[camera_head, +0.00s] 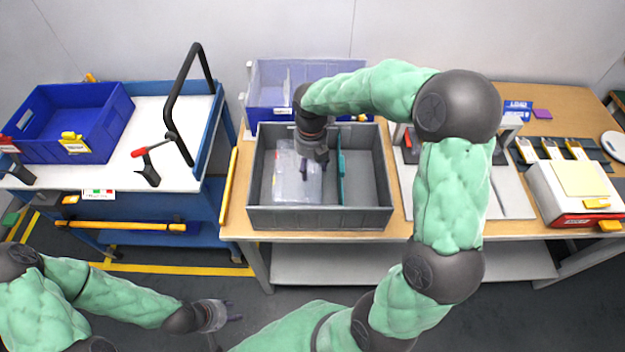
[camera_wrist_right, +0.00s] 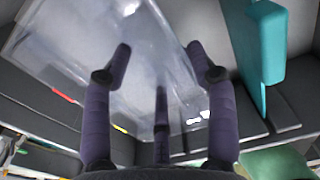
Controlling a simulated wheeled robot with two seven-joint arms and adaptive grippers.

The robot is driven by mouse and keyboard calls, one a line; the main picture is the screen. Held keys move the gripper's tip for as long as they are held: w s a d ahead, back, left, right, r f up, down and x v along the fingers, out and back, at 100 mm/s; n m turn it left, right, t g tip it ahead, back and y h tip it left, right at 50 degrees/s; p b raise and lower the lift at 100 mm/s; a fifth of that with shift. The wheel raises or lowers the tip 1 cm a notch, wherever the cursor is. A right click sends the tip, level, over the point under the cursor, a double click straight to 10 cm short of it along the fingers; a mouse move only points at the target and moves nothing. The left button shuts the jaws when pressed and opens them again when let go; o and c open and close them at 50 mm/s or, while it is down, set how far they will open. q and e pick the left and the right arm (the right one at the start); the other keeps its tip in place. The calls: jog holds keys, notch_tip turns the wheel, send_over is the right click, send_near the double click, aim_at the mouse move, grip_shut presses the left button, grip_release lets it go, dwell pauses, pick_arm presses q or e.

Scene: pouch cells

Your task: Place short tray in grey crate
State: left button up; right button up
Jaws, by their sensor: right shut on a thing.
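The grey crate (camera_head: 320,218) stands on the wooden table in the middle of the head view. A clear, see-through tray (camera_head: 290,185) is inside its left part, left of a teal divider (camera_head: 341,170). My right gripper (camera_head: 309,170) reaches down into the crate and is shut on the tray. In the right wrist view the tray (camera_wrist_right: 100,40) lies at the fingers (camera_wrist_right: 160,75), and the teal divider (camera_wrist_right: 262,45) is to the right. The exact finger contact is hard to see through the clear plastic. My left gripper (camera_head: 232,311) is empty and open, low in front of the table.
A blue-violet see-through bin (camera_head: 270,110) stands behind the crate. A blue bin (camera_head: 95,120) sits on the cart (camera_head: 150,115) at left, with a black handle (camera_head: 185,90). A device with a yellow pad (camera_head: 575,190) is at right. The crate's right part is empty.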

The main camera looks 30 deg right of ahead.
aim_at(311, 177)
notch_tip(311, 177, down, 6)
jog(key=shift+b, duration=1.15)
jog(key=shift+r, duration=0.1)
jog(key=o, duration=1.2)
notch_tip(311, 177, up, 12)
jog(key=p, duration=0.4)
jog(key=shift+p, duration=0.3)
